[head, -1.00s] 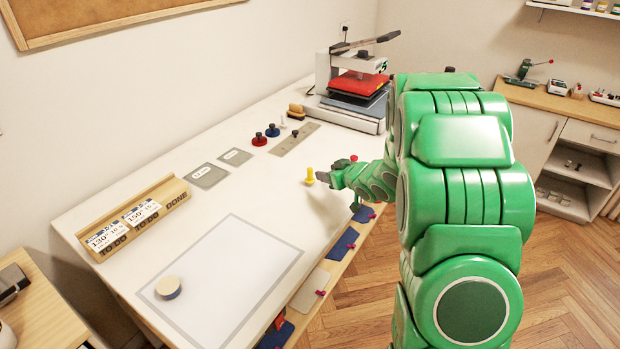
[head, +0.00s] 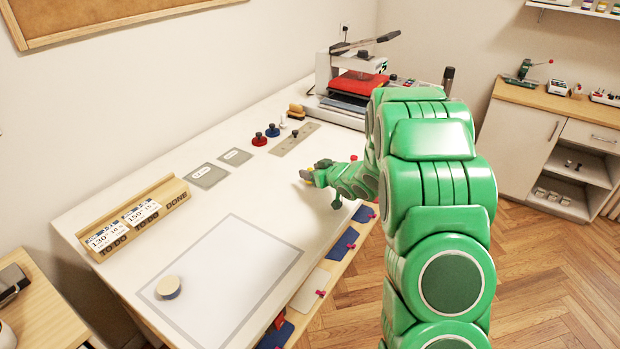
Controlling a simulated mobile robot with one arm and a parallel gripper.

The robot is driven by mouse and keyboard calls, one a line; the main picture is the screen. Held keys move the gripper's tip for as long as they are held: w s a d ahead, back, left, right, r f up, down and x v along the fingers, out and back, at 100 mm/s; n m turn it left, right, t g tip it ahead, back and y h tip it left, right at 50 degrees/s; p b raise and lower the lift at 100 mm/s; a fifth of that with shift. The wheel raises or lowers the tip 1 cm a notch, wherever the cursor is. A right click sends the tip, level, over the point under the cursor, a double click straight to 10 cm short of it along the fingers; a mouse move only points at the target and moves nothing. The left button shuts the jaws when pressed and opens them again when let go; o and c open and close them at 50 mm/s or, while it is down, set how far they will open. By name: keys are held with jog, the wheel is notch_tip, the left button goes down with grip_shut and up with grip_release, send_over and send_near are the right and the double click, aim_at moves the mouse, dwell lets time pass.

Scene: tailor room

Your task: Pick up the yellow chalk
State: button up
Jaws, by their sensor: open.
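The yellow chalk (head: 306,174) stands on the white table, right of its middle. Only a small bit of yellow shows, as my gripper covers most of it. The jaws are open. I cannot tell whether a finger touches the chalk.

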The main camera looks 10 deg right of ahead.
jog(key=shift+x, duration=0.85)
jog(key=shift+f, duration=0.1)
grip_shut()
